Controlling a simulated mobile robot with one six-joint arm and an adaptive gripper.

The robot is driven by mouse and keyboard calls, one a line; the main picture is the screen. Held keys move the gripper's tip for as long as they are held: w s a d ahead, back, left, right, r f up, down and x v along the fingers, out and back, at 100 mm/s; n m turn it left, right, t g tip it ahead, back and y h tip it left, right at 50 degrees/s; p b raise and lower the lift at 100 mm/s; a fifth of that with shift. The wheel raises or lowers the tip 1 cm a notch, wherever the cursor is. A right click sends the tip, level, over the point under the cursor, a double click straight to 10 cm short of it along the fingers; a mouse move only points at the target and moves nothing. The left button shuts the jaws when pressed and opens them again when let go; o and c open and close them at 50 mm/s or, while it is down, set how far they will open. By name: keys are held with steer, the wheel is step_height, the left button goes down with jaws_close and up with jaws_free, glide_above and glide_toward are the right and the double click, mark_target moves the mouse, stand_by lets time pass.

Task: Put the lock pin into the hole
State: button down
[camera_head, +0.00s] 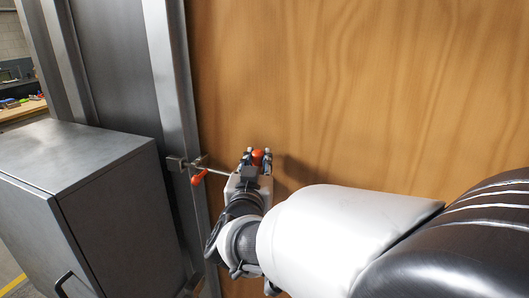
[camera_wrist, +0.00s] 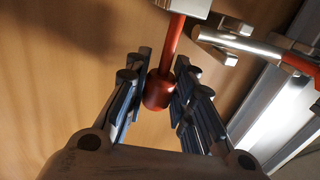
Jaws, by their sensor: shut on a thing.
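The lock pin (camera_wrist: 159,88) has a thick red end and a thinner red shaft. The wrist view shows the thick end between the two fingers of my gripper (camera_wrist: 159,92), which is shut on it. The shaft runs up to a pale metal block (camera_wrist: 187,6) at the top edge. I cannot tell whether the shaft enters the block, and no hole shows. In the head view my gripper (camera_head: 257,156) is close to the wooden panel, with the pin's orange-red end (camera_head: 257,157) between its fingers.
A metal latch bolt with an orange-red handle (camera_head: 199,177) is left of my gripper; it also shows in the wrist view (camera_wrist: 245,42). A steel door frame (camera_head: 176,90) and grey cabinet (camera_head: 75,165) stand left. The wooden panel (camera_head: 340,90) is bare above my gripper.

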steer(key=shift+f+b, duration=0.8)
steer(key=shift+f, duration=0.2)
steer(key=c, duration=1.3)
jaws_free()
steer(key=shift+s, duration=0.15)
steer(key=s+a, duration=0.1)
steer(key=s, duration=1)
steer(key=shift+s, duration=0.4)
steer(key=shift+w, duration=0.1)
